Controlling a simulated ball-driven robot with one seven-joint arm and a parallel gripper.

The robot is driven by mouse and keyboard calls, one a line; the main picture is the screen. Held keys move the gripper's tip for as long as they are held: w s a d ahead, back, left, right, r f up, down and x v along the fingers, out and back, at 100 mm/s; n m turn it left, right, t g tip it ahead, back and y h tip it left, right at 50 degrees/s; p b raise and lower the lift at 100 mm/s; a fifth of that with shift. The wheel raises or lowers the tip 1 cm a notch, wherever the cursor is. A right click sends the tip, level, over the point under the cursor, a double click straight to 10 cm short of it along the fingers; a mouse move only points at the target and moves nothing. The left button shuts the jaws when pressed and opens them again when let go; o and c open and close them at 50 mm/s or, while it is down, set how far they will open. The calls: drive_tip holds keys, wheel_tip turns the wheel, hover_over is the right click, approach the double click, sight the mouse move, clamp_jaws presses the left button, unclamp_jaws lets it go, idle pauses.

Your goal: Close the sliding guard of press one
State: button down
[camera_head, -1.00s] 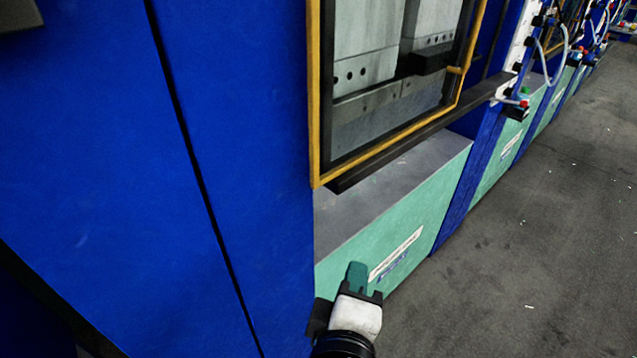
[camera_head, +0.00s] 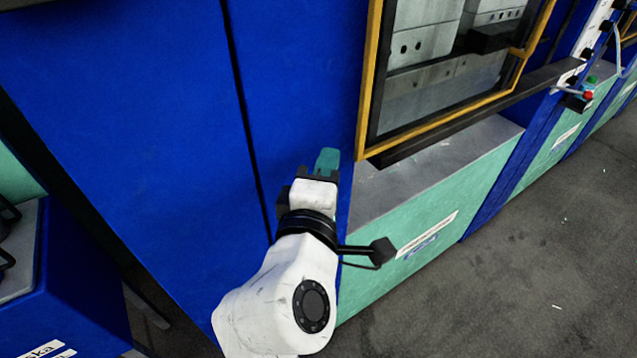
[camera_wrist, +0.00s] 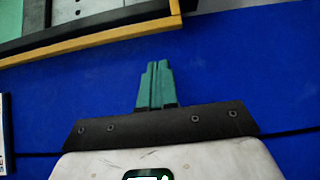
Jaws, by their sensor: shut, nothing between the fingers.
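The sliding guard (camera_head: 440,118) of the nearest press is a yellow-edged frame around a window, at the upper right in the head view. Grey mould blocks show through it. A small yellow handle-like piece (camera_head: 520,50) sits at its right side. My gripper (camera_head: 327,160) is shut and empty, its green fingers in front of the blue panel, just left of the frame's lower left corner. In the wrist view the shut fingers (camera_wrist: 155,85) point toward the yellow frame edge (camera_wrist: 100,40), with blue panel between. I cannot tell whether they touch the panel.
The blue press panel (camera_head: 290,70) fills the middle. A grey ledge (camera_head: 440,150) above a green base lies below the guard. A control box with a red button (camera_head: 588,95) stands out at right. Blue machinery (camera_head: 80,280) is at lower left; grey floor (camera_head: 520,280) is free at right.

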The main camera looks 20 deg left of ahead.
drive_tip(key=shift+w+d+p, duration=0.3)
drive_tip(key=shift+w+d, duration=0.9)
drive_tip(key=shift+w, duration=0.1)
